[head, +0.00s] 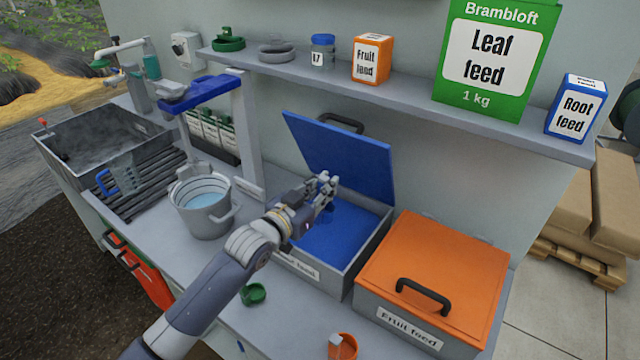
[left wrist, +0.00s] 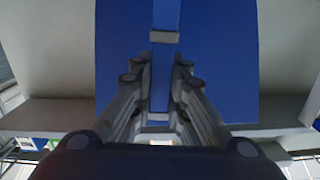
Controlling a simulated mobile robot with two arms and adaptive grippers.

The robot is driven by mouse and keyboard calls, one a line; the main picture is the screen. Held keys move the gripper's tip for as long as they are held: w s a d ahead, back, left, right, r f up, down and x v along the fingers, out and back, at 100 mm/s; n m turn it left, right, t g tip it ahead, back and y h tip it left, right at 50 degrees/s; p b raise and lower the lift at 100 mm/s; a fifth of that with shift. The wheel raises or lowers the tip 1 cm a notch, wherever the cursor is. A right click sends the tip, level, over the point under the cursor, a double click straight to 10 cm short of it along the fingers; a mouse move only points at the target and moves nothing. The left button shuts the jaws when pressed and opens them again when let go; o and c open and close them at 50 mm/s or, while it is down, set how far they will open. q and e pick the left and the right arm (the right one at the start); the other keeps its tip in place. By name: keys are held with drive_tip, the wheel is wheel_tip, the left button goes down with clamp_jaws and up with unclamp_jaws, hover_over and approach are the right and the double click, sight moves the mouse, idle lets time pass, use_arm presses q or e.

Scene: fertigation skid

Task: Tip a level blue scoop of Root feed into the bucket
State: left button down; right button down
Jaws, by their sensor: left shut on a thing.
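My left gripper (head: 324,190) is over the open feed box (head: 365,250), which has a raised blue lid (head: 340,150) and blue feed (head: 345,228) inside. Its front label is partly hidden by my arm. In the left wrist view the gripper (left wrist: 160,85) is shut on a narrow blue bar, seemingly the handle of the blue scoop (left wrist: 166,15). The scoop's bowl cannot be made out, nor whether it holds feed. The grey bucket (head: 205,217) stands left of the box with pale blue liquid inside. My right gripper is not in view.
The shut orange Fruit feed box (head: 435,265) stands right of the open one. A green scoop (head: 253,294) and an orange scoop (head: 342,346) lie in front. A blue-topped stand (head: 205,92) rises behind the bucket. A shelf (head: 400,95) with packs overhangs the counter.

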use_arm(q)
drive_tip(key=w+d+f+m+g+y+b, duration=0.1)
drive_tip(key=d+f+m+g+y+b, duration=0.1)
drive_tip(key=f, duration=0.9)
drive_tip(key=shift+d+f+m+y, duration=0.4)
drive_tip(key=shift+d+y, duration=0.1)
drive_tip(key=shift+d, duration=0.85)
idle(0.5)
